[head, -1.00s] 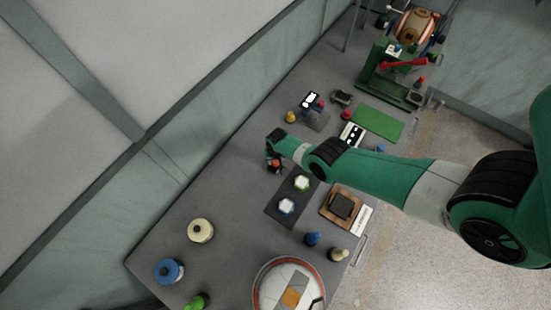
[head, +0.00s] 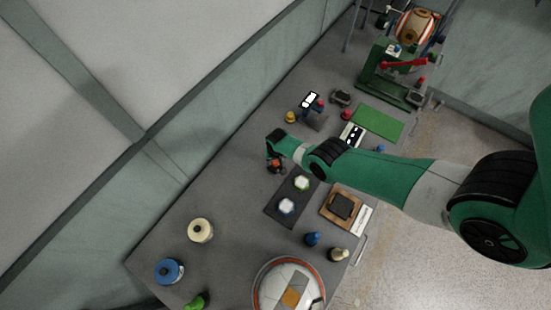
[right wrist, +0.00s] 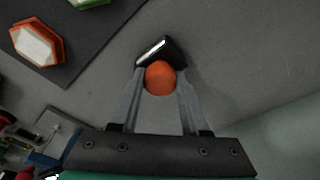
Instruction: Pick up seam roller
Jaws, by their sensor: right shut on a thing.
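My right gripper (right wrist: 161,78) is shut on the seam roller, with its two fingers on either side of an orange round part (right wrist: 160,79). A dark piece with a bright metal edge (right wrist: 152,50) sits just beyond the fingertips. In the head view, the right gripper (head: 275,165) is small over the grey table, with a bit of orange (head: 277,163) at its tip. I cannot tell whether the roller touches the table. My left gripper is not in view.
A dark mat (head: 282,214) with two hexagonal pieces lies close to the right gripper. A yellow knob (head: 291,117) stands beyond it. The green press (head: 385,85) is at the far end. Cream (head: 200,230) and blue (head: 169,271) round containers stand near the left; the table between is clear.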

